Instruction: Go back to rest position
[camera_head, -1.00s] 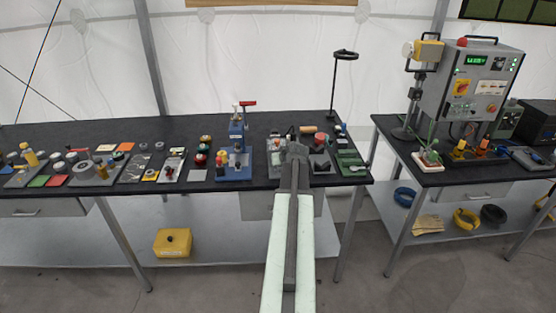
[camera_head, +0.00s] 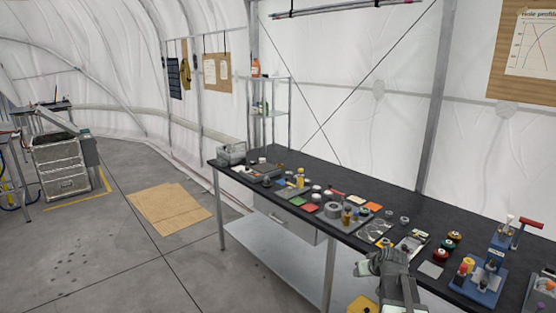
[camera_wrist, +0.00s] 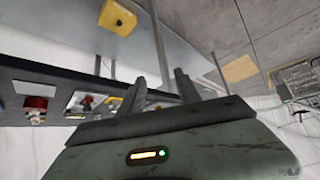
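My gripper (camera_wrist: 160,88) shows in the wrist view with two dark fingers standing apart and nothing between them. The wrist view is upside down, with the bench edge beyond the fingers. In the head view my grey arm (camera_head: 388,278) is at the bottom, in front of the long black bench (camera_head: 330,184); the fingers cannot be made out there. No object is seen held.
The bench carries several small parts and a blue press (camera_head: 485,275). A yellow box (camera_wrist: 117,17) is on the lower shelf. Open grey floor with a tan mat (camera_head: 170,207) lies left. A metal drawer case (camera_head: 62,168) stands at far left.

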